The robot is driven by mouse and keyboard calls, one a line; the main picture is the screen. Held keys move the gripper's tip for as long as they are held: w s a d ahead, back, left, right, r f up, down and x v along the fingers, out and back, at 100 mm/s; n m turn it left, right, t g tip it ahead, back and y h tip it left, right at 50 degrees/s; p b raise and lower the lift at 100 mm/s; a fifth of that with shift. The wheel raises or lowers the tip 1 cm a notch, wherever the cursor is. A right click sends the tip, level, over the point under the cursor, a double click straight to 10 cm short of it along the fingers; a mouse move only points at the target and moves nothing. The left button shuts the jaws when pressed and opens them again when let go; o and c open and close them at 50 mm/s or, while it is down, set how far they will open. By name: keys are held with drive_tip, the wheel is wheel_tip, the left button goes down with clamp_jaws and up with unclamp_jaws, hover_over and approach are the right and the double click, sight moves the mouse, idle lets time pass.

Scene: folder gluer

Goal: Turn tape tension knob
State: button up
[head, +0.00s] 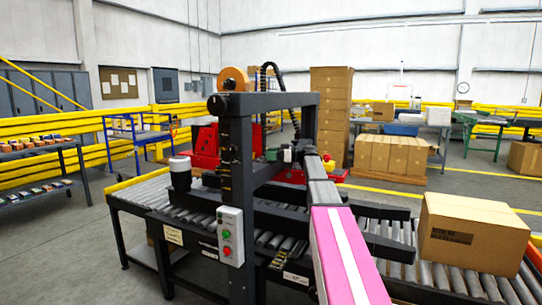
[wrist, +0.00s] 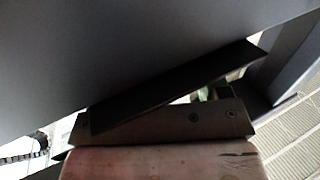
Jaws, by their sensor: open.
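A dark round knob (head: 214,104) sits on the upper left of the black machine frame (head: 270,100), below the orange tape roll (head: 232,79). I take it for the tape tension knob. My gripper (head: 284,153) is at the end of my arm, behind the frame's front post and to the right of and below the knob, apart from it. It looks small and partly hidden there. In the wrist view, a large dark grey surface fills the upper left, close to the camera. My gripper (wrist: 175,100) shows below it, with nothing visibly held. I cannot make out the knob in the wrist view.
A control box (head: 230,236) with red and green buttons hangs on the front post. A carton (head: 471,232) rests on the rollers at right. The frame's posts and crossbeam stand close around my arm.

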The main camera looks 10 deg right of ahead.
drive_tip(key=c, duration=0.9)
drive_tip(key=shift+s+m+t, duration=0.15)
drive_tip(key=shift+m+t, duration=0.15)
drive_tip(key=shift+t, duration=0.2)
drive_tip(key=shift+s+a+m+t+h, duration=0.1)
drive_tip(key=shift+s+m+t+h, duration=0.15)
drive_tip(key=shift+m+t+h, duration=0.7)
drive_tip(key=m+t, duration=0.1)
drive_tip(key=m+t+h, duration=0.1)
drive_tip(key=t, duration=0.1)
drive_tip(key=m+t+h, duration=0.1)
drive_tip(key=t, duration=0.1)
drive_tip(key=shift+s+a, duration=0.15)
drive_tip(key=shift+s, duration=0.1)
drive_tip(key=m+t+h, duration=0.2)
drive_tip(key=h, duration=0.1)
drive_tip(key=shift+a+m+t, duration=0.15)
drive_tip(key=shift+m+t, duration=0.2)
drive_tip(key=shift+a+m+t+h, duration=0.1)
drive_tip(key=shift+m+t+h, duration=0.65)
drive_tip(key=shift+h, duration=0.5)
drive_tip(key=shift+a+m+t+h, duration=0.1)
drive_tip(key=shift+m+t+h, duration=0.35)
drive_tip(key=shift+m+h, duration=0.65)
drive_tip(key=shift+h, duration=0.5)
